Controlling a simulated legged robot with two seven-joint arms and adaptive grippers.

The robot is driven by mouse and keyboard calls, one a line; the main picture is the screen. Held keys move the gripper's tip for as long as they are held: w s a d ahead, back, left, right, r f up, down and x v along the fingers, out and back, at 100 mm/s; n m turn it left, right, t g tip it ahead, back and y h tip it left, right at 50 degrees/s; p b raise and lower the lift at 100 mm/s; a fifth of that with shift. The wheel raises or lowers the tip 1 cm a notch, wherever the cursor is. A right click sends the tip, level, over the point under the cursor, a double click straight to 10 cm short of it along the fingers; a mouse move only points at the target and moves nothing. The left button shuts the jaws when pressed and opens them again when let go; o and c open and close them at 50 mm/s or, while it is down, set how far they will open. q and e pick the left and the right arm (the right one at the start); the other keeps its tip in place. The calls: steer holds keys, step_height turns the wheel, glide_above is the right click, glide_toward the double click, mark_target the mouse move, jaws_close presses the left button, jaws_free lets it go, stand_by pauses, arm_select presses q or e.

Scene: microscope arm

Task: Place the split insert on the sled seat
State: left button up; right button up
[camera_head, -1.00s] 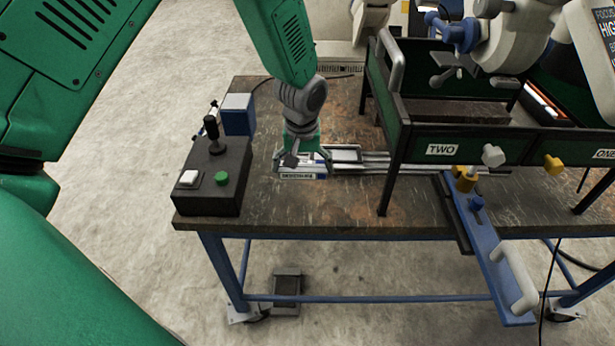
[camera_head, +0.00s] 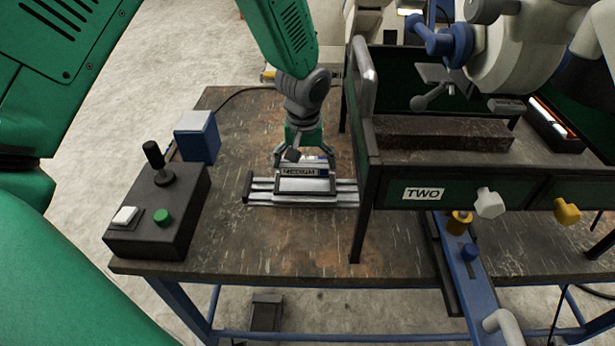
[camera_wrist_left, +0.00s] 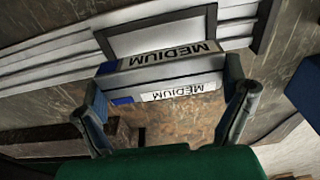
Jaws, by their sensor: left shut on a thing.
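My left gripper (camera_head: 304,160) is shut on the split insert (camera_head: 305,170), a grey block marked MEDIUM. In the left wrist view, the insert (camera_wrist_left: 165,78) lies between the two fingers (camera_wrist_left: 168,108) and shows two MEDIUM labels with blue ends. The sled seat (camera_wrist_left: 170,35), a raised grey frame, shows right beside the insert there. In the head view the seat (camera_head: 305,187) sits on silver rails (camera_head: 262,196), close to the insert. I cannot tell whether insert and seat touch. My right gripper is not in view.
A black control box (camera_head: 160,215) with a joystick and green button stands at the left, with a blue box (camera_head: 197,136) behind. A dark frame marked TWO (camera_head: 424,194) stands right of the rails, below the white microscope (camera_head: 510,55). Bare tabletop (camera_head: 270,240) lies in front.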

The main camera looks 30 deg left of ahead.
mark_target(305, 184)
arm_select(q)
steer(key=shift+w+f, duration=0.2)
steer(key=shift+f, duration=0.45)
step_height(305, 184, down, 3)
steer(key=shift+s+r, duration=0.1)
steer(key=shift+s, duration=0.05)
steer(key=shift+f, duration=0.4)
steer(key=o, duration=1.3)
steer(key=shift+o, duration=0.3)
steer(key=shift+r, duration=0.1)
steer(key=r, duration=0.8)
steer(key=s+r, duration=0.1)
steer(key=r, duration=0.2)
steer(key=shift+s+d+r, duration=0.1)
steer(key=shift+d+r, duration=0.3)
